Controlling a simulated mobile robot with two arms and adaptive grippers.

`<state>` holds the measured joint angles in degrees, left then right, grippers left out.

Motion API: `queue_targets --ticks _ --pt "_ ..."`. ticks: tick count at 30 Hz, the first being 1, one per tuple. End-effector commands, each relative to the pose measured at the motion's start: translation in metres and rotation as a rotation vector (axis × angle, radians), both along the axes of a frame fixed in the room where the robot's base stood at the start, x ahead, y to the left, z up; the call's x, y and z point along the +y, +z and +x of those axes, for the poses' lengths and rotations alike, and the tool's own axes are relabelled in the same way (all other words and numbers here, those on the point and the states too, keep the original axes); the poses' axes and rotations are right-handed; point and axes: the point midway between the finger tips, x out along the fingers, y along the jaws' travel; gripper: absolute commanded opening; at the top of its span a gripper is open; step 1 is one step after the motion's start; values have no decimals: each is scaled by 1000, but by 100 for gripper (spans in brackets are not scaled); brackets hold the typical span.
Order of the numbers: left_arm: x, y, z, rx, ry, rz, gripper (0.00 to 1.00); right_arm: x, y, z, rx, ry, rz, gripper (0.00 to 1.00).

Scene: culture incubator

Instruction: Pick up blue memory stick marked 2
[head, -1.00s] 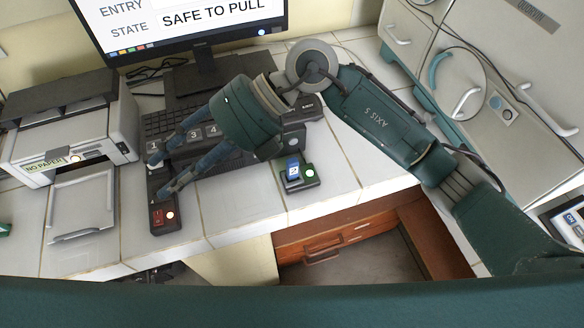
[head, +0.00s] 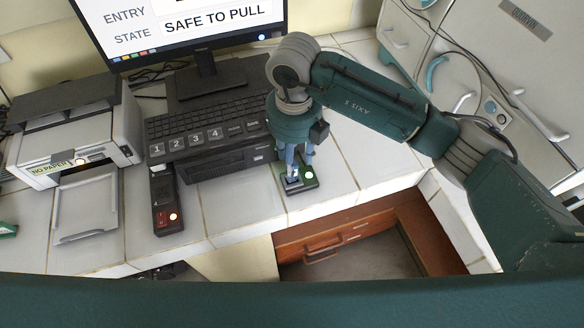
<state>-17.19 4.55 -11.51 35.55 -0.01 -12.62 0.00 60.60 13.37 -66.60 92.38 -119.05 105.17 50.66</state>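The blue memory stick stands in a small dark dock (head: 302,187) with a lit green button on the counter. My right gripper (head: 298,172) points down over this dock. Its two fingers are apart, one at the left side by the stick's place and one nearer the green button. The fingers largely hide the stick, so its number cannot be read. I see no sign that the fingers are closed on it. My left gripper is not in view.
A keyboard and a dark unit with keys marked 1 to 4 (head: 185,145) lie left of the dock. A monitor (head: 190,30) reads SAFE TO PULL. A box with a red switch (head: 163,218) and a printer (head: 75,145) stand further left. The counter's front edge is close to the dock.

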Motion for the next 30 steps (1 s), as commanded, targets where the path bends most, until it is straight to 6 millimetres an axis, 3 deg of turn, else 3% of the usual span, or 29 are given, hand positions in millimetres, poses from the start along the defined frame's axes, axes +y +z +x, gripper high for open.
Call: queue_targets --ticks 3,7,15,16,22,30 --pt "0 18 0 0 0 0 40 4 -15 -1 7 0 -2 44" --pt "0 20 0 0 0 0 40 3 -32 0 3 0 0 44" --pt "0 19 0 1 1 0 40 3 -38 0 1 1 1 44" --pt "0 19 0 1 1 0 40 4 -38 0 1 1 1 42" --pt "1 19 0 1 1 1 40 4 -38 0 1 1 1 3" --pt "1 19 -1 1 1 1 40 4 -38 0 2 1 2 0"
